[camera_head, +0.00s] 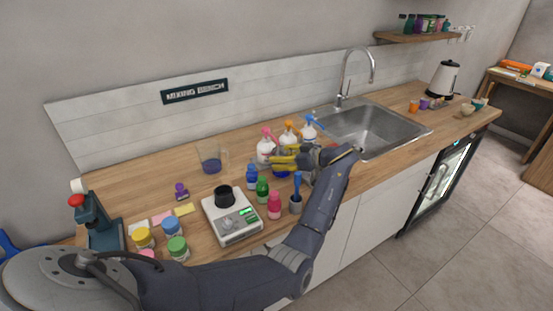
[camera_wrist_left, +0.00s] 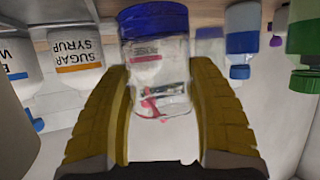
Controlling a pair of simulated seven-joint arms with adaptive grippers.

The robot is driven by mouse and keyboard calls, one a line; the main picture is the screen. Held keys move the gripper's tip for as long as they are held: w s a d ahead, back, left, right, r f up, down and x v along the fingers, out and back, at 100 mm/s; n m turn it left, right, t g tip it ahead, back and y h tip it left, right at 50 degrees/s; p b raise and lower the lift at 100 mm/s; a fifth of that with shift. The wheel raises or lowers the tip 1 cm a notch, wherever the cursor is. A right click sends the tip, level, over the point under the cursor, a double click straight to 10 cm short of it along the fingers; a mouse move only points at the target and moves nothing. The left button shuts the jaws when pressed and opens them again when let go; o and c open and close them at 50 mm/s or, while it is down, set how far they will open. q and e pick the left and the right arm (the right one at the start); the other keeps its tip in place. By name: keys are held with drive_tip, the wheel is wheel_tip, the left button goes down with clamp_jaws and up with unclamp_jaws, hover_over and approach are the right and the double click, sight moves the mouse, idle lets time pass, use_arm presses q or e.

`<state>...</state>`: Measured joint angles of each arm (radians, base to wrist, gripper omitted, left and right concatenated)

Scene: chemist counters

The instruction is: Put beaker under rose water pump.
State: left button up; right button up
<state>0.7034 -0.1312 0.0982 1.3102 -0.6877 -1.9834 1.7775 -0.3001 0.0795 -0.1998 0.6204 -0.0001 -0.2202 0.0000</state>
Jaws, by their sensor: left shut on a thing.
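A clear beaker with a blue lower part (camera_wrist_left: 154,20) is between the yellow fingers of my left gripper (camera_wrist_left: 162,72), which is shut on it. In the head view my left gripper (camera_head: 284,157) is in front of the pump bottles and hides most of the beaker; only a blue bit (camera_head: 281,174) shows below the fingers. The rose water pump bottle (camera_head: 265,151), white with a pink pump, stands just behind and left of the gripper. Its label and pink parts show through the glass in the wrist view. I cannot tell whether the beaker is directly under the spout. My right gripper is not in view.
Orange-pump (camera_head: 288,137) and blue-pump (camera_head: 309,132) bottles stand beside it. Another beaker (camera_head: 211,157) and a scale (camera_head: 232,221) are left; the sink (camera_head: 375,130) is right.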

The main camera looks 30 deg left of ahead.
use_arm(q)
drive_tip(key=shift+a, duration=0.9)
drive_tip(key=shift+d+f, duration=0.1)
drive_tip(key=shift+f, duration=0.5)
drive_tip(key=shift+f, duration=0.2)
drive_tip(key=o, duration=1.3)
drive_tip(key=shift+r, duration=0.2)
drive_tip(key=shift+v, duration=3.8)
drive_tip(key=shift+w, duration=0.1)
